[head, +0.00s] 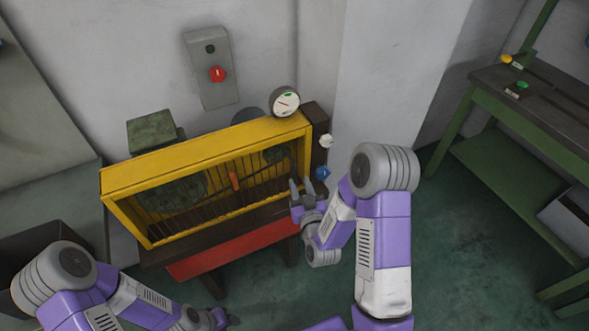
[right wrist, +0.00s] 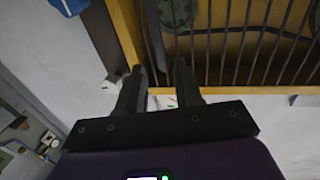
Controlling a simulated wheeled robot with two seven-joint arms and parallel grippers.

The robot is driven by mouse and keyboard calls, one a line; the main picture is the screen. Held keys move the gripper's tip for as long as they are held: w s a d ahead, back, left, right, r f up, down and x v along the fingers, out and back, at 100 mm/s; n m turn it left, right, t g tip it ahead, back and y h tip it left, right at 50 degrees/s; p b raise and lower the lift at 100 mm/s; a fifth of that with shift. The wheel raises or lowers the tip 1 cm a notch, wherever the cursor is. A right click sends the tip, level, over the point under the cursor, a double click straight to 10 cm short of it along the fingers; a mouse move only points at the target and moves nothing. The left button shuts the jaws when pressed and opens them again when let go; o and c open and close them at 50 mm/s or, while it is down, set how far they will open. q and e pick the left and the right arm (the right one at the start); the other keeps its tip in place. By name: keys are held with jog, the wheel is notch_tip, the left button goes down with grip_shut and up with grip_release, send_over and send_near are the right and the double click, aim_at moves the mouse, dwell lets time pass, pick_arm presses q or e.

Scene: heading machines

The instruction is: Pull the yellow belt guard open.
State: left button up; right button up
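The yellow belt guard (head: 205,149) is a box-like frame with a front of dark upright bars, standing on the machine by the wall. It looks closed. An orange handle (head: 234,178) sits on its barred front. Dark wheels show behind the bars. My right gripper (head: 301,185) is at the guard's right end, with its fingers apart. In the right wrist view the open fingers (right wrist: 158,68) are in front of the yellow frame edge (right wrist: 126,28), with nothing clearly held; contact cannot be told. My left gripper (head: 222,318) is low at the bottom edge, away from the guard.
A grey box with a red knob (head: 218,74) hangs on the wall above. A round gauge (head: 285,101) stands behind the guard's right corner, with white and blue knobs (head: 323,172) below it. A red panel (head: 235,248) lies below the guard. A green bench (head: 525,120) stands right.

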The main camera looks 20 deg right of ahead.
aim_at(295, 172)
jog(key=w, duration=0.6)
jog(key=shift+w+d, duration=0.25)
jog(key=shift+d, duration=0.1)
grip_shut()
